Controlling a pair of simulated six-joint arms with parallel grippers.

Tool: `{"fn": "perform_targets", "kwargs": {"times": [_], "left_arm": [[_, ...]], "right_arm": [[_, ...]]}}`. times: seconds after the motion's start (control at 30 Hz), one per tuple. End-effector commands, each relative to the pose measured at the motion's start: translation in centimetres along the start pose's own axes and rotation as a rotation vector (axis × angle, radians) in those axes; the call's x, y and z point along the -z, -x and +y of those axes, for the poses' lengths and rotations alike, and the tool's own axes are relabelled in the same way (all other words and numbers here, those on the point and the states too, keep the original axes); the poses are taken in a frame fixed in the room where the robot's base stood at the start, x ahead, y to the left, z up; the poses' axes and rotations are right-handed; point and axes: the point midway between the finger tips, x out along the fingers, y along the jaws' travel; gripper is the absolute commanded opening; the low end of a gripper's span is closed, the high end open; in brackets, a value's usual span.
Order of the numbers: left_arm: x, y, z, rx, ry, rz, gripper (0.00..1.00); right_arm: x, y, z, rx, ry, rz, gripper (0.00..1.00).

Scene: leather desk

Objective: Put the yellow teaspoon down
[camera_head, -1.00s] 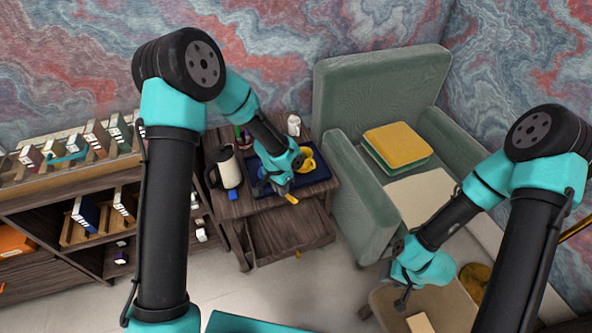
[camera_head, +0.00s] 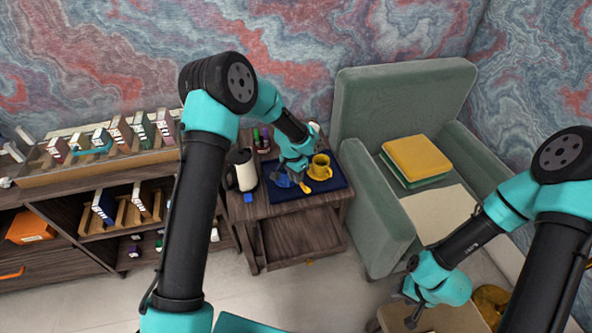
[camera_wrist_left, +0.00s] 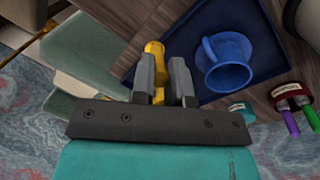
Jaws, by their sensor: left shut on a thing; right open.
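My left gripper (camera_head: 300,181) is shut on the yellow teaspoon (camera_head: 305,188), above the dark blue tray (camera_head: 333,188) on the small wooden side table. In the left wrist view the teaspoon (camera_wrist_left: 155,49) shows as a yellow strip between the fingers of my left gripper (camera_wrist_left: 164,70). The fingers hide part of it. I cannot tell whether it touches the tray. A yellow mug (camera_head: 320,168) stands on the tray just right of the gripper. My right gripper (camera_head: 413,312) is open and empty at the lower right.
A black-and-white jug (camera_head: 242,172) and a small blue block (camera_head: 248,198) are left of the tray. Pens in a holder (camera_head: 262,139) stand behind. A green armchair (camera_head: 372,212) borders the table's right side. The tray's front right part is clear.

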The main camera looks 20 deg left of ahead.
Motion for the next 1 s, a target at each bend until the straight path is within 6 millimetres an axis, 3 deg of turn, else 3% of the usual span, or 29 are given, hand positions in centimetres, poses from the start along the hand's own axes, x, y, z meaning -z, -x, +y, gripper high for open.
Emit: {"fn": "perform_targets", "kwargs": {"times": [0.4,0.9,1.0], "left_arm": [[4.3,0.1,-4.5,0.000,0.000,0.001,0.00],[4.9,0.1,-5.2,0.000,0.000,0.000,0.00],[4.9,-1.2,-5.4,-0.002,0.000,-0.003,0.00]], "right_arm": [[0.0,0.0,0.0,0.000,0.000,0.000,0.44],[0.0,0.0,0.0,0.000,0.000,0.000,0.44],[0.0,0.0,0.0,0.000,0.000,0.000,0.44]]}}
